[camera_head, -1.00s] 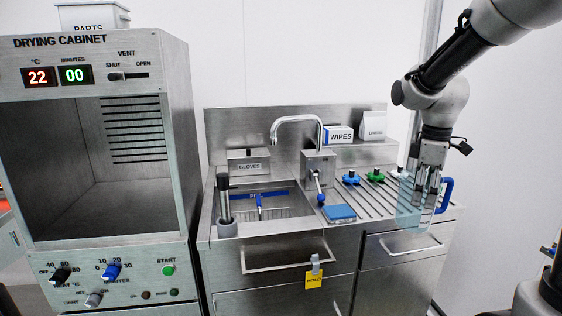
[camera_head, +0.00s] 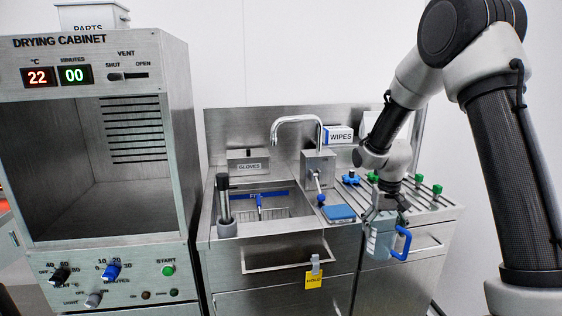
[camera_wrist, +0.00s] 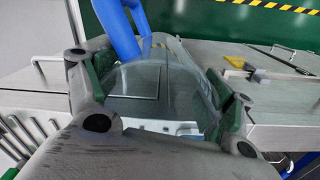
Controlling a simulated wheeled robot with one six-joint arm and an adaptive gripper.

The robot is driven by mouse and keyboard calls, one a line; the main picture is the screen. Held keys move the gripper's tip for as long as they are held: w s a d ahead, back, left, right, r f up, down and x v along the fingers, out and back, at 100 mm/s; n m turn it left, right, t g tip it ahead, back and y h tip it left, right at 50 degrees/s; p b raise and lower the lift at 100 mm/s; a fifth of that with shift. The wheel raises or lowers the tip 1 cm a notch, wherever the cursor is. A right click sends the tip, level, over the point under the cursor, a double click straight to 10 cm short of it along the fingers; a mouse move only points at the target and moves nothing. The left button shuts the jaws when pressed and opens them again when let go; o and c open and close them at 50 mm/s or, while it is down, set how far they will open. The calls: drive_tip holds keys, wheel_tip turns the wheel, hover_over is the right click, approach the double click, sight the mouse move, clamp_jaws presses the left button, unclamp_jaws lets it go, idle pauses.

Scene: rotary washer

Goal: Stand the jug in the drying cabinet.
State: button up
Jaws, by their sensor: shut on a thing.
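The jug (camera_head: 379,244) is clear and bluish with a blue handle (camera_head: 402,243). My gripper (camera_head: 385,217) is shut on it and holds it in front of the counter's right part, before the drawer front. In the wrist view the clear jug (camera_wrist: 160,85) sits between my gripper's fingers (camera_wrist: 165,95), with the blue handle (camera_wrist: 122,32) at its far side. The drying cabinet (camera_head: 181,130) stands at the left, its front open and its inside empty. The jug is well to the right of it.
Between them are the sink (camera_head: 280,212), its tap (camera_head: 296,122), a dark upright cylinder in a grey holder (camera_head: 226,230) and a blue sponge (camera_head: 339,212). Green and blue knobs (camera_head: 351,177) stand on the ribbed drainer. A yellow tag (camera_head: 314,281) hangs from the counter front.

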sight(377, 258)
drive_tip(key=shift+n, duration=0.3)
drive_tip(key=f, duration=0.1)
drive_tip(key=s+a+f, duration=0.1)
drive_tip(key=f, duration=0.1)
drive_tip(key=s+f, duration=0.1)
drive_tip(key=f, duration=0.1)
drive_tip(key=shift+a+f, duration=0.25)
